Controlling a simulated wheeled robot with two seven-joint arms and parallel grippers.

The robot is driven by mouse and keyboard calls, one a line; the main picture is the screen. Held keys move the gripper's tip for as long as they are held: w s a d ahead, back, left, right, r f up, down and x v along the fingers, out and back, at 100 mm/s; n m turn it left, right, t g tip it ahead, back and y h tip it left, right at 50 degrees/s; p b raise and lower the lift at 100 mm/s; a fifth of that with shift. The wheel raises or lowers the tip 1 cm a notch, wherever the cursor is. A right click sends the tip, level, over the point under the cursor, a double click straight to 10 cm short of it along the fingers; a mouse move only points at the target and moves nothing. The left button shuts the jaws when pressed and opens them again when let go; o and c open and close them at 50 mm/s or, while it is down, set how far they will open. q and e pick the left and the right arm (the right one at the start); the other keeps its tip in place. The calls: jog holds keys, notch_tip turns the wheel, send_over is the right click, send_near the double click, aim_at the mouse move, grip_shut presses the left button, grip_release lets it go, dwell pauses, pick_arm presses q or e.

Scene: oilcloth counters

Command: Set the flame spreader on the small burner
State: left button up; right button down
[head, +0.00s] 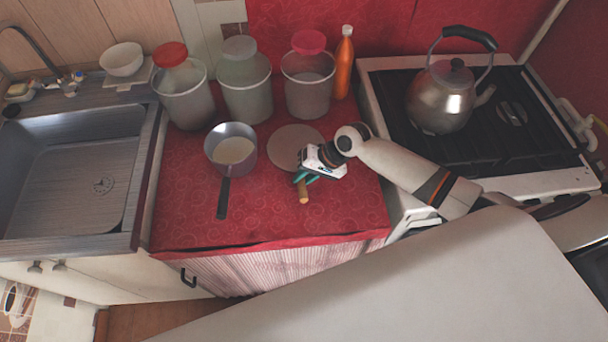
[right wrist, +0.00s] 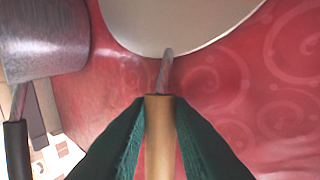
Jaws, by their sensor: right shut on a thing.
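The flame spreader is a pale round disc (head: 292,146) with a metal stem and a wooden handle (head: 303,193), at the middle of the red counter. My right gripper (head: 304,178) is shut on the wooden handle. In the right wrist view the handle (right wrist: 159,140) sits between the green fingers and the disc (right wrist: 180,22) extends ahead. I cannot tell whether the disc touches the cloth. The stove (head: 475,140) is at the right. A bare burner (head: 512,113) shows right of the kettle; other burners are hidden. My left gripper is out of view.
A kettle (head: 441,98) stands on the stove. A saucepan (head: 231,147) is just left of the disc, its dark handle toward the front. Several lidded jars, including a red-lidded one (head: 186,96), and an orange bottle (head: 344,66) stand behind. A sink (head: 75,180) is at the left.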

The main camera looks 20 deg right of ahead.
jog(key=c, duration=1.7)
grip_release()
jog(key=shift+f, duration=0.15)
jog(key=shift+c, duration=0.2)
jog(key=shift+o, duration=0.8)
